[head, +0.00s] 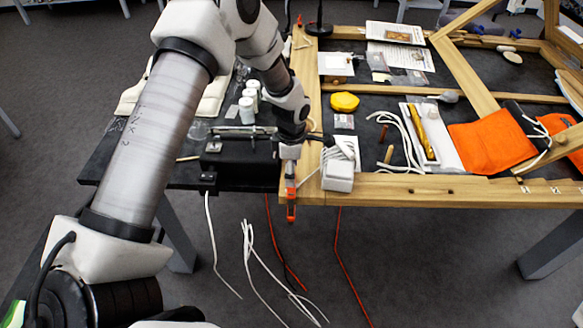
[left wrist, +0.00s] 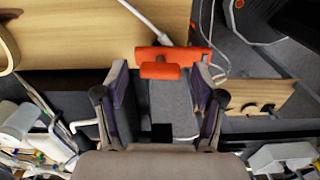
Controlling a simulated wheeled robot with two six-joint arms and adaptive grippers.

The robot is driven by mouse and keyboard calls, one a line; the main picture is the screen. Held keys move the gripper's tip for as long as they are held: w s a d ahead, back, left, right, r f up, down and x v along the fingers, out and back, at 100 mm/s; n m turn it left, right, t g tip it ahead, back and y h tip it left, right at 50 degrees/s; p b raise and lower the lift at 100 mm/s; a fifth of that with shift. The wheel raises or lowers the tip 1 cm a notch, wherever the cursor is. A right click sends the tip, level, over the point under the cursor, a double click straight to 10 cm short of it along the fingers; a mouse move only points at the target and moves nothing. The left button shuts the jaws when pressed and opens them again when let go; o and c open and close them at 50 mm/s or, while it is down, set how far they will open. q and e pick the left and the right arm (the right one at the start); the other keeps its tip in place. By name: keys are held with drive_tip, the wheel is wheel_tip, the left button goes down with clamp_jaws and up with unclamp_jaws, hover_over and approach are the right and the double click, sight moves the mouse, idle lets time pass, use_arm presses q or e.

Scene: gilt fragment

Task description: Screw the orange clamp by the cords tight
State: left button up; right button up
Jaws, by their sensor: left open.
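The orange clamp (head: 291,206) sits at the front edge of the wooden frame, beside the hanging cords. In the left wrist view the orange clamp (left wrist: 158,70) lies just ahead of the fingertips, with its bar across the gap. My left gripper (left wrist: 163,82) is open and points at it, with one finger on each side and no visible grip. In the head view my left wrist is above the clamp and its fingers are hard to make out. White cords (head: 262,267) and red cords (head: 340,262) hang below the edge. My right gripper is out of view.
A black box (head: 240,157) stands left of the clamp. A white block (head: 338,175) sits close to its right on the wooden frame (head: 450,190). Orange cloth (head: 490,146) and a yellow object (head: 344,102) lie farther off. The space in front of the edge is open apart from the cords.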

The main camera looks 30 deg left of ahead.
use_arm(q)
drive_tip(key=c, duration=1.1)
drive_tip(key=shift+c, duration=0.2)
drive_tip(key=shift+m, duration=0.3)
